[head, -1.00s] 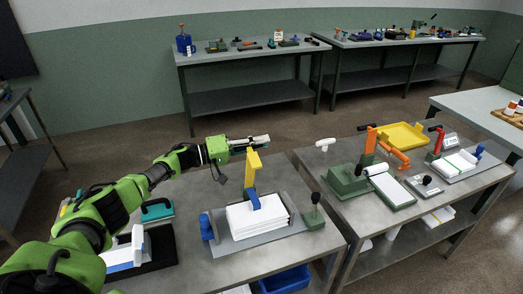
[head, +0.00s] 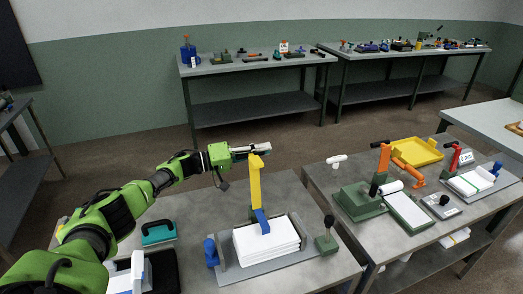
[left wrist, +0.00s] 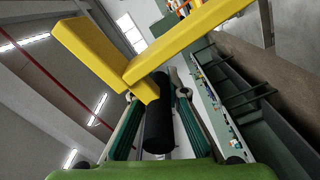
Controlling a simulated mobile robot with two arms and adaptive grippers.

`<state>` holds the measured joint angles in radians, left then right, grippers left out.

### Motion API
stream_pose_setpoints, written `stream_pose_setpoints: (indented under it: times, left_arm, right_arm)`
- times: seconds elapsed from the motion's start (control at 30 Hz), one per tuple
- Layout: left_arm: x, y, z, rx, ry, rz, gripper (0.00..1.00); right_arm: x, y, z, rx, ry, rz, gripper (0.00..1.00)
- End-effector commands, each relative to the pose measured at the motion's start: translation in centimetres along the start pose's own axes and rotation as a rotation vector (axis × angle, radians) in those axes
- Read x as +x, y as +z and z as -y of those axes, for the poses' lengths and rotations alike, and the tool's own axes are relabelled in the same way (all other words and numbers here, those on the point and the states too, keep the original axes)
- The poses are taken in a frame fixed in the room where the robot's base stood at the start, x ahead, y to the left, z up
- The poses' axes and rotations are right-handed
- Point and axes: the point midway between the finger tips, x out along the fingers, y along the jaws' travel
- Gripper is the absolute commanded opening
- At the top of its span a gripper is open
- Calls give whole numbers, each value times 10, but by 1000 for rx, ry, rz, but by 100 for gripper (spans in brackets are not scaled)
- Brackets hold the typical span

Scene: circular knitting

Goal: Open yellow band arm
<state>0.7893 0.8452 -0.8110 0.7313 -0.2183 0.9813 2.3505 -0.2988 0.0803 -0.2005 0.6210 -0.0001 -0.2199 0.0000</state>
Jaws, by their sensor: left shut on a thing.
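The yellow band arm (head: 256,183) stands nearly upright above a stack of white sheets (head: 266,239) on a grey plate. A blue block (head: 261,220) sits at its foot. My left gripper (head: 262,149) is at the arm's top end, reaching in from the left. In the left wrist view, my left gripper (left wrist: 158,105) is shut around a black cylindrical grip (left wrist: 157,130). The yellow arm (left wrist: 180,45) crosses just beyond the fingers and meets the grip. My right gripper is not in view.
A black-knobbed green block (head: 326,240) stands right of the stack, a blue clamp (head: 211,250) left of it. The right table holds a green press (head: 360,200) and a yellow tray (head: 417,152). The floor behind is clear.

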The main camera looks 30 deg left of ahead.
Motion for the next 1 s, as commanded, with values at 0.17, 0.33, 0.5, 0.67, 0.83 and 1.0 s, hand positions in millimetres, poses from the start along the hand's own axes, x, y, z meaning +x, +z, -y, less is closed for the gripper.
stream_pose_setpoints:
  times: [0.17, 0.33, 0.5, 0.67, 0.83, 1.0]
  left_arm:
    - [-1, 8, 10, -3, -18, 13, 0]
    - [-1, 8, 8, -4, -15, 12, 32]
    - [-1, 5, 6, -3, -10, 8, 32]
    - [-4, 4, 5, -2, -9, 7, 32]
    - [-27, 4, 6, -3, -11, 7, 32]
    - [-64, 4, 7, -4, -14, 8, 32]
  right_arm:
    - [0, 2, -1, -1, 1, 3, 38]
    - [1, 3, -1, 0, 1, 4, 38]
    - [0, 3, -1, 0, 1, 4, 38]
    - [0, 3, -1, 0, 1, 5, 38]
    - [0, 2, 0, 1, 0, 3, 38]
    - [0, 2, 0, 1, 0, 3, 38]
